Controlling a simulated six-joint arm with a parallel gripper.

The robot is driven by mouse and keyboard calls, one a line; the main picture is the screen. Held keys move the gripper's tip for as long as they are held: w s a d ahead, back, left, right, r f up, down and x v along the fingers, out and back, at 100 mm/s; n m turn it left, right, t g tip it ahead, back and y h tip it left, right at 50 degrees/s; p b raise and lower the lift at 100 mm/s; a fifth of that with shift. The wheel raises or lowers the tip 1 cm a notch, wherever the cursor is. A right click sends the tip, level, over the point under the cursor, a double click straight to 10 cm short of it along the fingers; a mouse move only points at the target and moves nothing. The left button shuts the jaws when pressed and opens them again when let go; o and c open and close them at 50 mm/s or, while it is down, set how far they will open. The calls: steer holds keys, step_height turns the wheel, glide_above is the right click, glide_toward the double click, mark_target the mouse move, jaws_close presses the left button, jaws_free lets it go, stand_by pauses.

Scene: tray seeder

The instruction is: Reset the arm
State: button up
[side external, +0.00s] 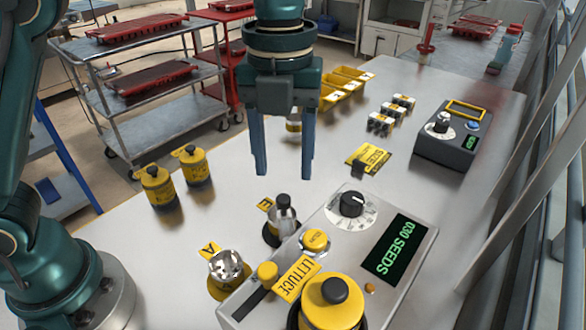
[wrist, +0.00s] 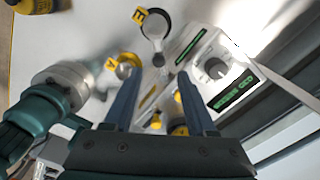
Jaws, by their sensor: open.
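My gripper (side external: 284,172) hangs above the work table in the side external view, fingers pointing down. Its two blue fingers are apart with nothing between them. In the wrist view the open fingers (wrist: 163,85) point toward the seeder. The seeder (side external: 424,232) is a grey box at the front right with a black dial, a slider and a green display reading "030 SEEDS". A "LETTUCE" tag (side external: 297,281) and a yellow canister with a black knob (side external: 334,305) are at its near end.
Metal holders with tags "A" (side external: 228,265) and "E" (side external: 282,218) stand left of the seeder. Two yellow canisters (side external: 158,187) stand at the table's left edge. A dark control box (side external: 454,136) and yellow bins (side external: 345,82) are farther back. A tray cart (side external: 140,80) stands beyond the table.

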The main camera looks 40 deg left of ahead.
steer(key=s+a+r+n+t, duration=0.3)
steer(key=s+a+r+n, duration=0.25)
steer(key=a+n, duration=0.2)
steer(key=s+a+f+n+t, duration=0.1)
steer(key=s+a+f+n, duration=0.1)
steer(key=n, duration=0.9)
steer(key=s+a+f+n+t, duration=0.1)
steer(key=s+f+n, duration=0.3)
steer(key=n, duration=0.7)
steer(key=shift+a+f+t, duration=0.3)
steer(key=shift+a+f, duration=0.1)
steer(key=shift+a, duration=0.3)
